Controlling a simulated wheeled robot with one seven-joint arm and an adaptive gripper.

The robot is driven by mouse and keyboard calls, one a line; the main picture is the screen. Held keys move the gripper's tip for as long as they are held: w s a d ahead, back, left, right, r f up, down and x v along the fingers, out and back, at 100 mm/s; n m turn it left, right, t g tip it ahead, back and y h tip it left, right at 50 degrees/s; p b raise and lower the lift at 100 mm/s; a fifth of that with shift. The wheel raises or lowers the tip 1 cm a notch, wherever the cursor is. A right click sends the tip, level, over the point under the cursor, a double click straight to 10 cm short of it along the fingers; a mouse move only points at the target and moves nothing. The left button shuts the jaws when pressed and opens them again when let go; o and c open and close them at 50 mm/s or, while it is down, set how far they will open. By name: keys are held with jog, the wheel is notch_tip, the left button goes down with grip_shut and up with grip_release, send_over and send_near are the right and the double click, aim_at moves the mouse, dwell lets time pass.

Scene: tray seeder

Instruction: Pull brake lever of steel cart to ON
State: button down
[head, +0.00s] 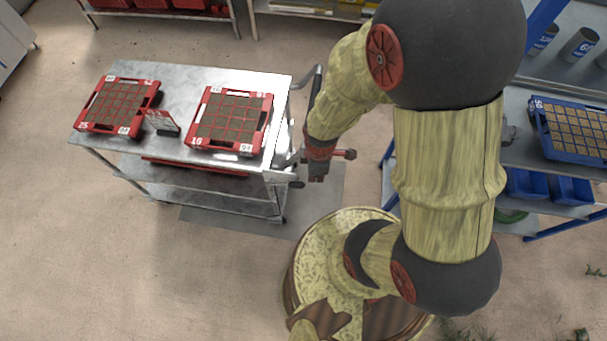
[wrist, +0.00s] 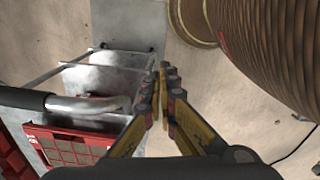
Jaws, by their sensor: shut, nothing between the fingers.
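The steel cart (head: 180,88) stands at the left in the head view, its right end beside my gripper (head: 318,176). My gripper points down there, close to the cart's right corner. In the wrist view my gripper (wrist: 165,98) has its fingertips together with nothing between them, just beside the cart's frame (wrist: 104,75).
A blue rack with a blue tray (head: 541,132) stands at right. Floor in front of the cart is clear.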

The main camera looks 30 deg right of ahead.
jog(key=shift+s+d+r, duration=0.5)
jog(key=shift+d, duration=0.15)
